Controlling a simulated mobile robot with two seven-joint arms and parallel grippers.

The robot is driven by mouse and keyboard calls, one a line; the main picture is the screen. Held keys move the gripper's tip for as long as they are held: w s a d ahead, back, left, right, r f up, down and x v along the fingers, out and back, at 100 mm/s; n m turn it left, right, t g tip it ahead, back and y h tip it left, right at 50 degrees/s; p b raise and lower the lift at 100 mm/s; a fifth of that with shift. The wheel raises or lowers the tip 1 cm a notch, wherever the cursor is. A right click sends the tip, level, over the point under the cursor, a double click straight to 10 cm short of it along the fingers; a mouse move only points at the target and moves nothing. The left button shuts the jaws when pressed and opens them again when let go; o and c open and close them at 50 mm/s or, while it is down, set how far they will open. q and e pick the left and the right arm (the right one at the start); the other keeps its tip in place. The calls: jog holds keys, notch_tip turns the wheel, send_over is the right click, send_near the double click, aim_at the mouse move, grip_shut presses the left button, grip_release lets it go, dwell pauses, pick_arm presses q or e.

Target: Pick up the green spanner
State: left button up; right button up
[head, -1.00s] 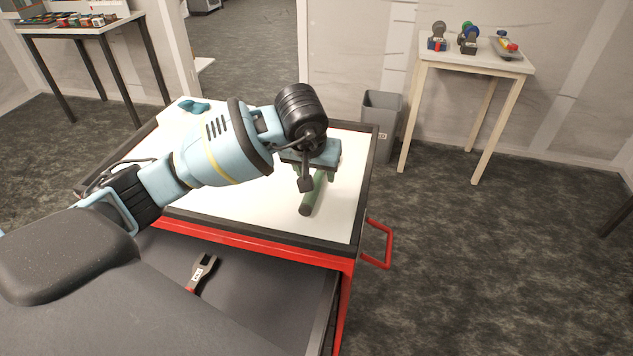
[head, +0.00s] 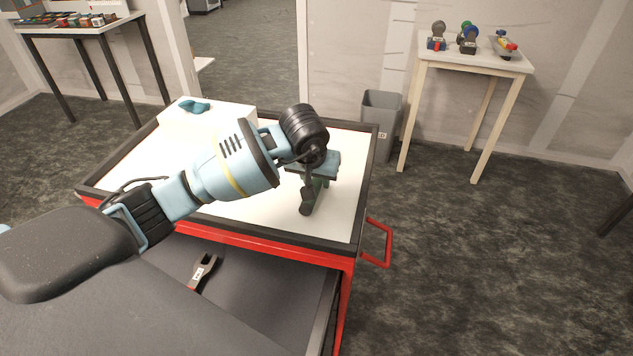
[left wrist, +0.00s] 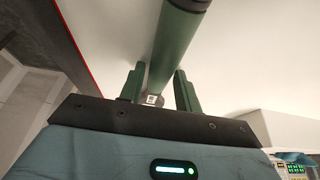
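A green rod-shaped tool with a dark end (head: 306,209) lies on the white worktop of the red-trimmed cart. No spanner jaw shows on it, so I cannot confirm it is the green spanner. In the left wrist view the green tool (left wrist: 176,42) runs between the two fingers, nearer the left finger. My left gripper (head: 318,184) is low over the tool and pointing down. In the left wrist view its fingers (left wrist: 158,88) are open, with a gap beside the tool on the right.
A white box (head: 226,113) with a teal item (head: 194,106) stands at the worktop's back left. A grey bin (head: 381,115) and pale side table (head: 463,57) stand beyond.

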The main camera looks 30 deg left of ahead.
pick_arm(q)
grip_shut()
pick_arm(e)
jog(key=shift+d, duration=0.15)
pick_arm(q)
jog(key=shift+r, duration=0.2)
